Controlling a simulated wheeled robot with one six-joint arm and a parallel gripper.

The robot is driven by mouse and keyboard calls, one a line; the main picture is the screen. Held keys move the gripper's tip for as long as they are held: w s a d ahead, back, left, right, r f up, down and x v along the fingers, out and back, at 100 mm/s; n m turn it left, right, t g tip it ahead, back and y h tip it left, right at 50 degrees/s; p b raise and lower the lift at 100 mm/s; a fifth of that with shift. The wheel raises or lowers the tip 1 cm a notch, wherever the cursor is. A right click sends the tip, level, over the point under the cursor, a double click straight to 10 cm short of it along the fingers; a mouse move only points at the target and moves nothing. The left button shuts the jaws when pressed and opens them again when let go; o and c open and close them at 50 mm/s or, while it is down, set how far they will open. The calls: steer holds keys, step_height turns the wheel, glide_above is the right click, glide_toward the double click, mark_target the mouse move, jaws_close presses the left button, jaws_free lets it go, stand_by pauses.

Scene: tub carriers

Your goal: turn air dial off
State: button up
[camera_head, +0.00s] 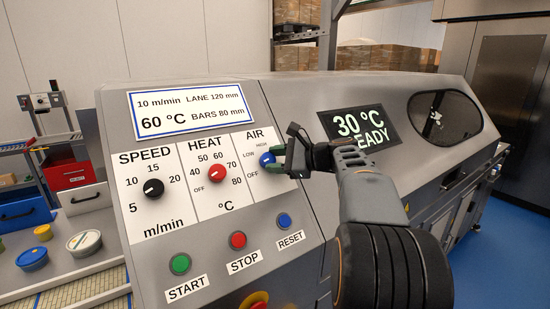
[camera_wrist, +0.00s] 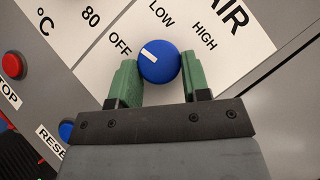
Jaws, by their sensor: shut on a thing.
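The blue air dial (camera_head: 266,159) sits on the white AIR panel, right of the HEAT dial. In the wrist view the dial (camera_wrist: 159,67) is between the two green fingers of my gripper (camera_wrist: 157,70), which is shut on its sides. The dial's white mark points up and left there, close to the OFF label (camera_wrist: 120,45); the LOW label (camera_wrist: 162,12) and HIGH label (camera_wrist: 205,36) are farther round to the right. In the head view my gripper (camera_head: 278,158) reaches the dial from the right and partly covers it.
The red heat dial (camera_head: 215,173) and black speed dial (camera_head: 153,188) are to the left. Below are the green start button (camera_head: 180,263), red stop button (camera_head: 238,240) and blue reset button (camera_head: 284,220). A display (camera_head: 358,126) reads 30 °C.

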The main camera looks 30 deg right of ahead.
steer(key=shift+r+n+g+p, duration=0.1)
steer(key=shift+n+g+p, duration=0.2)
steer(key=shift+n+g, duration=0.3)
steer(key=shift+n, duration=0.4)
steer(key=o, duration=0.9)
steer(key=shift+o, duration=0.2)
steer(key=b+v, duration=0.1)
steer(key=v, duration=1.2)
steer(key=shift+s+d, duration=0.15)
steer(key=shift+d, duration=0.2)
steer(key=shift+r, duration=0.1)
